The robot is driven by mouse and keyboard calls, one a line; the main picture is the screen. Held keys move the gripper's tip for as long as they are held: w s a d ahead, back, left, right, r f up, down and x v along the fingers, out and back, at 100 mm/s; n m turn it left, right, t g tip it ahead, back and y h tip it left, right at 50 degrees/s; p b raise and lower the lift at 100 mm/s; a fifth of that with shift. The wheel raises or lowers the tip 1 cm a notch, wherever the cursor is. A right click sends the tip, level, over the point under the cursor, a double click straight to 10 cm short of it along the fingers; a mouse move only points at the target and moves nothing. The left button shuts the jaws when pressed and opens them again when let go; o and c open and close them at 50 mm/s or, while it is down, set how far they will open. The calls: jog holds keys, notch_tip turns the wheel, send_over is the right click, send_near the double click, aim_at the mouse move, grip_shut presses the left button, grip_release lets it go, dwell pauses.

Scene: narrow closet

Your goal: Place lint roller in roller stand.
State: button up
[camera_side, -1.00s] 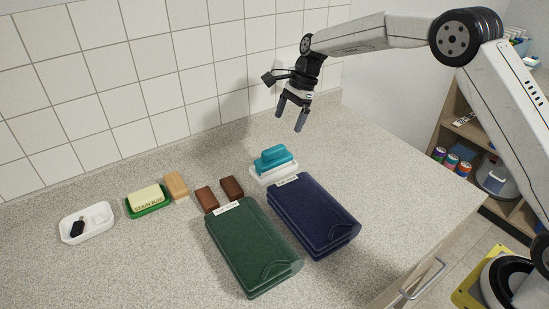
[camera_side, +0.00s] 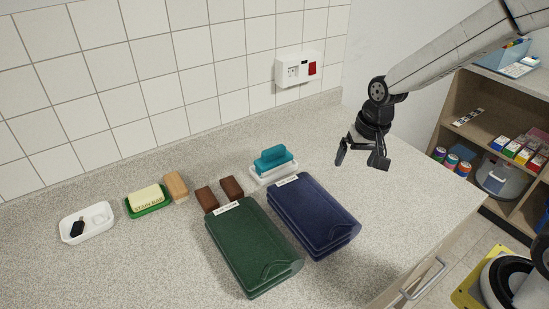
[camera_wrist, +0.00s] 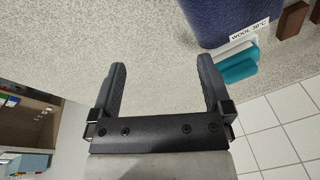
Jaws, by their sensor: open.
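A teal piece (camera_side: 273,157), which I take for the lint roller, sits on a white base (camera_side: 268,178), apparently the roller stand, behind the navy folded stack in the side view. The teal piece (camera_wrist: 238,68) also shows at the right of the wrist view, with part of the white base beside it. How it seats in the base is too small to tell. My gripper (camera_side: 360,163) is open and empty above the counter, to the right of the stand and apart from it. Its two fingers (camera_wrist: 161,66) are spread over bare counter in the wrist view.
A navy folded stack (camera_side: 312,214) and a green one (camera_side: 250,248) lie in front. Two brown blocks (camera_side: 232,187), a tan block (camera_side: 176,185), a green soap dish (camera_side: 150,207) and a white tray (camera_side: 65,234) stand left. A socket box (camera_side: 297,68) is on the wall. The counter's right part is clear.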

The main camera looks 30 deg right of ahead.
jog(key=s+f+n, duration=0.2)
jog(key=s+n, duration=0.3)
jog(key=s, duration=0.5)
jog(key=shift+d+t+h, duration=0.3)
jog(key=shift+d+t, duration=0.1)
